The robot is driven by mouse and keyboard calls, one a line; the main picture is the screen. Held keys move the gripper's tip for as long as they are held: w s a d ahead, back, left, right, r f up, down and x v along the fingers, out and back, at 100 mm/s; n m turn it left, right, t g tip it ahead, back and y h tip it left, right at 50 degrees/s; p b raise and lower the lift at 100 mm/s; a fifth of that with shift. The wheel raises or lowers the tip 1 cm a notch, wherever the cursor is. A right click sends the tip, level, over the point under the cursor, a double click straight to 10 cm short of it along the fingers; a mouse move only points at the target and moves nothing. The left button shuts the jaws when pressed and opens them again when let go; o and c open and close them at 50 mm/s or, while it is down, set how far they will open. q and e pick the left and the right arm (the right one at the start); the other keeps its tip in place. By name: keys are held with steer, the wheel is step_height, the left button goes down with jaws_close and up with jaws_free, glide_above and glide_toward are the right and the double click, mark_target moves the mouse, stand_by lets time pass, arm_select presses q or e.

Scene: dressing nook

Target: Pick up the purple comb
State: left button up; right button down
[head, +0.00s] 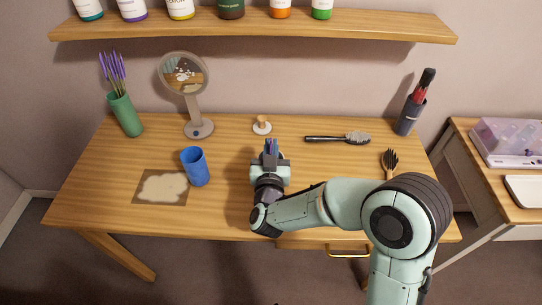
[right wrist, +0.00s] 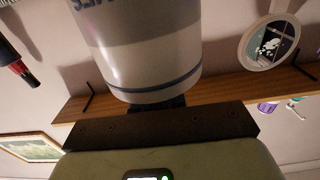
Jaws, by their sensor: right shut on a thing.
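My right gripper (head: 270,153) is at the middle of the table, pointing away from me, and is shut. A whitish cup (right wrist: 150,45) with blue lettering and a blue stripe shows large and upside down in the right wrist view, close in front of the gripper. In the head view my gripper hides nearly all of it. The dark fingers pass by its rim and are mostly hidden there. My left gripper is not in view.
A blue cup (head: 195,167) stands to the left, beside a stained mat (head: 145,187). A round mirror (head: 192,105), a small wooden-topped item (head: 262,124), a black hairbrush (head: 338,139) and a dark brush (head: 389,160) are around. A shelf (head: 250,27) with bottles hangs above.

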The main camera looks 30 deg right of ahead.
arm_select(q)
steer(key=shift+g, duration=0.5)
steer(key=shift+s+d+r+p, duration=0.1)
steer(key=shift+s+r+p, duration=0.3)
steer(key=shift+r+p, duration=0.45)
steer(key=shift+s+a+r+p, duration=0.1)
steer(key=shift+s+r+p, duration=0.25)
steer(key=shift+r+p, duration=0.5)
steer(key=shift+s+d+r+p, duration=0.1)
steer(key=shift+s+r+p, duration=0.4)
steer(key=shift+p, duration=0.6)
arm_select(e)
step_height(320, 180, up, 20)
